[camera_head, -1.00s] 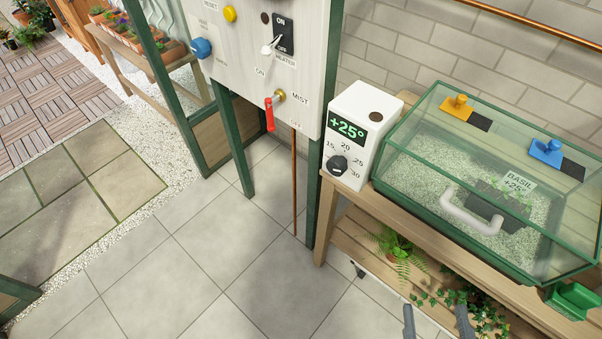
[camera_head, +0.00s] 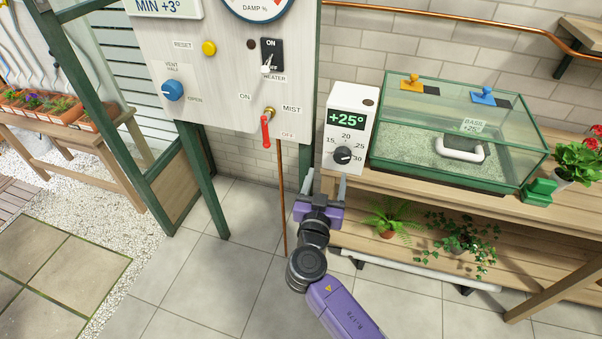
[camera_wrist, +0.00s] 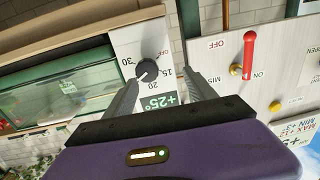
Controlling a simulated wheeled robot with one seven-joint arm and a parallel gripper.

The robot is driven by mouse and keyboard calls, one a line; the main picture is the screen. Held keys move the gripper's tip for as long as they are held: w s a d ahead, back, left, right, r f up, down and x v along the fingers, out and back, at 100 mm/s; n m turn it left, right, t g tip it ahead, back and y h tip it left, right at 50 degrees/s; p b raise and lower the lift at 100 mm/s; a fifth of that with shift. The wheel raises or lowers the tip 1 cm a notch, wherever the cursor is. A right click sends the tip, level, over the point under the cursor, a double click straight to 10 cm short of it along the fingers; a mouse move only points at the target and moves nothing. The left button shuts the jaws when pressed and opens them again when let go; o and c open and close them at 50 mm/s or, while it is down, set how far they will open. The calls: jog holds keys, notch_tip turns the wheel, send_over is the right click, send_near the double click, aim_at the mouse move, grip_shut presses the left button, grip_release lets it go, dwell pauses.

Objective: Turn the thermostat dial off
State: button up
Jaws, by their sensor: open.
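The thermostat (camera_head: 349,104) is a white box with a green +25° display, standing at the left end of the wooden bench. Its black dial (camera_head: 343,155) is on the front face below the numbers 15 to 30. In the wrist view the dial (camera_wrist: 149,69) shows upside down, between and beyond my fingers, with a pale pointer mark and an OFF label near it. My gripper (camera_head: 325,186) is open and empty, below and in front of the dial, apart from it. In the wrist view my gripper (camera_wrist: 160,88) has its two fingers spread.
A control panel (camera_head: 220,75) with a red mist lever (camera_head: 265,132), a heater switch (camera_head: 268,62) and a blue vent knob (camera_head: 173,91) is left of the thermostat. A glass propagator (camera_head: 455,125) stands close on its right. Potted plants sit on the lower shelf.

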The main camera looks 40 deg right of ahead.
aim_at(341, 159)
jog(key=shift+w+d+r+m+g+h+p, duration=0.15)
jog(key=shift+w+d+m+h+p, duration=0.25)
jog(key=shift+d, duration=0.8)
jog(key=shift+w+d+f+m+g+h+p, duration=0.1)
jog(key=shift+w+d+m+g+p, duration=0.15)
jog(key=shift+w+d+m, duration=0.6)
jog(key=shift+w+d+r+m+g+h+p, duration=0.1)
jog(key=shift+w+d+m+h+p, duration=0.15)
jog(key=shift+d, duration=1.25)
jog(key=shift+s, duration=0.1)
jog(key=c, duration=1.4)
jog(key=shift+f+n+b, duration=0.2)
jog(key=shift+n+b, duration=0.1)
